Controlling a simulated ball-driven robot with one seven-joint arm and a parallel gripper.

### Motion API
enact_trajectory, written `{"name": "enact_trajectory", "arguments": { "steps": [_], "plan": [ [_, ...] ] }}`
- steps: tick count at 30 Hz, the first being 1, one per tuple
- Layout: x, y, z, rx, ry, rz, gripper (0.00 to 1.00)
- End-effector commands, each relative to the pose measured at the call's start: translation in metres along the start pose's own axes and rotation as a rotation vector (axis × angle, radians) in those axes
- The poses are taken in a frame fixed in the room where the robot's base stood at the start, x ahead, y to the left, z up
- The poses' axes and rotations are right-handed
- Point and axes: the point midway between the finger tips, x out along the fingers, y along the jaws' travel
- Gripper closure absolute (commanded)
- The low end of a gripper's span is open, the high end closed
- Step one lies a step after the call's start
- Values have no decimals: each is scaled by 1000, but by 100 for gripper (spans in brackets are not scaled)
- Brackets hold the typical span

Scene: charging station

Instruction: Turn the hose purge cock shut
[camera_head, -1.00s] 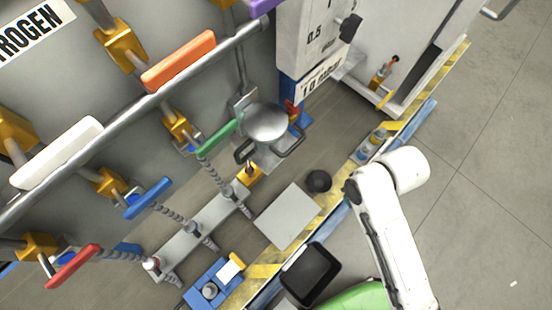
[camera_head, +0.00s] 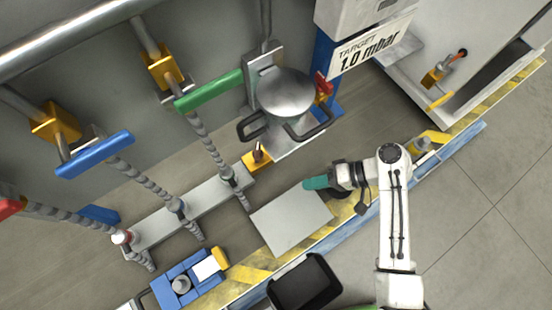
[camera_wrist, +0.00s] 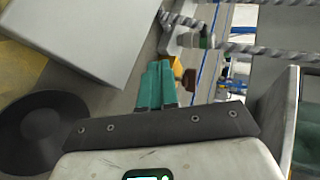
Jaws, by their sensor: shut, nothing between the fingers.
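A small yellow valve block (camera_head: 257,160) with a short dark lever stands at the right end of the hose manifold, in front of the silver-topped vessel. It looks like the hose purge cock, though no label shows. In the wrist view a yellow block (camera_wrist: 176,62) with a brown part lies just beyond the fingertips, partly hidden by them. The fingers also show in the wrist view (camera_wrist: 160,70). The lever's exact angle is unclear.
The vessel (camera_head: 285,95) with dark loop handles stands behind the block. Grey hoses (camera_head: 205,140) run down to the manifold (camera_head: 155,232). A grey plate (camera_head: 290,222) and a black tray (camera_head: 303,285) lie in front. A black disc (camera_wrist: 40,130) is left in the wrist view.

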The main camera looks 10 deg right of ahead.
Motion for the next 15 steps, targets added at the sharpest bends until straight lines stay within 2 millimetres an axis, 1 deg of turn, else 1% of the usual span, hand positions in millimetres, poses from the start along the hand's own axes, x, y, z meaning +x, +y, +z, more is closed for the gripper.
{"name": "enact_trajectory", "arguments": {
  "steps": [1,4,7,11,15],
  "plan": [
    [14,17,-14,10,21,-85,100],
    [23,19,-34,22,58,-245,100],
    [24,18,-52,29,93,-371,100],
    [21,14,-66,34,124,-473,100],
    [21,10,-70,36,134,-512,100]
  ]
}}
